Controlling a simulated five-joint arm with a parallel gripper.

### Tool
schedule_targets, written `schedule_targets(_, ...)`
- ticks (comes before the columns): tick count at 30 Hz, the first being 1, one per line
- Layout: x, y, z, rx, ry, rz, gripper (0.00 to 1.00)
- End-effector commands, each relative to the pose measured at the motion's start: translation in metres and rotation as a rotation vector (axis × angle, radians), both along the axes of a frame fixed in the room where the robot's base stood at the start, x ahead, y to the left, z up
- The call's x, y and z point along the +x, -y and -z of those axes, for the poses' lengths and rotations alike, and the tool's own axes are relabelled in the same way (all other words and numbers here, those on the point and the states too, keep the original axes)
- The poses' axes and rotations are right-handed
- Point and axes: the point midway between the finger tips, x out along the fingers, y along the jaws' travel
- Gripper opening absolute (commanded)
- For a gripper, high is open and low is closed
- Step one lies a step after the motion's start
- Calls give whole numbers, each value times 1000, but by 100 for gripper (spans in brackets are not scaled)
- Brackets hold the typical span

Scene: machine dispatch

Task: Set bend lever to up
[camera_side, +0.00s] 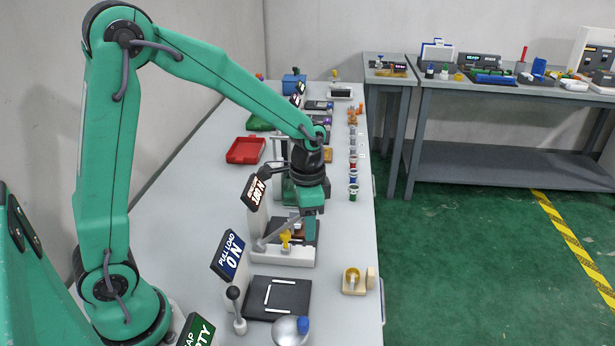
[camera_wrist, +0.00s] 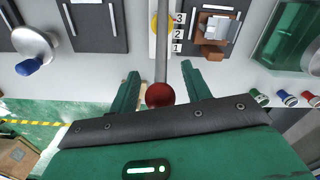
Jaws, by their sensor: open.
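The bend lever's grey rod (camera_wrist: 161,45) runs down the wrist view to a dark red ball knob (camera_wrist: 160,95). The knob lies between the two green fingers of my open gripper (camera_wrist: 160,78), with a gap showing on both sides. In the side view the slanted grey rod (camera_side: 273,237) rises to the right at the station under the 180 N display (camera_side: 257,191). My gripper (camera_side: 309,208) hangs over that station and its knob end is hidden there. A yellow part (camera_side: 285,240) stands beside the rod. The numbers 1, 2 and 3 (camera_wrist: 178,33) are beside the rod.
A brown block (camera_wrist: 212,32) sits right of the rod. Small coloured-top pieces (camera_wrist: 290,98) line the bench edge. A red tray (camera_side: 245,150) lies farther back.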

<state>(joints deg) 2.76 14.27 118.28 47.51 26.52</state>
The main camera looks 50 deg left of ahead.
Motion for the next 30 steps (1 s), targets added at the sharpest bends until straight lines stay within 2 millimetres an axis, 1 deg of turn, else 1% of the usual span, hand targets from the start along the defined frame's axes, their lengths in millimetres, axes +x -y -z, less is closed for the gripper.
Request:
schedule_targets(5,0,0,0,0,0,0,48)
schedule_targets(6,0,0,0,0,0,0,46)
schedule_targets(8,0,0,0,0,0,0,34)
schedule_targets(9,0,0,0,0,0,0,26)
schedule_targets(11,0,0,0,0,1,0,15)
schedule_targets(12,0,0,0,0,1,0,7)
schedule_targets(13,0,0,0,0,1,0,1)
schedule_targets(23,-1,-1,-3,0,2,0,0)
schedule_targets(30,-6,-7,-13,0,4,0,0)
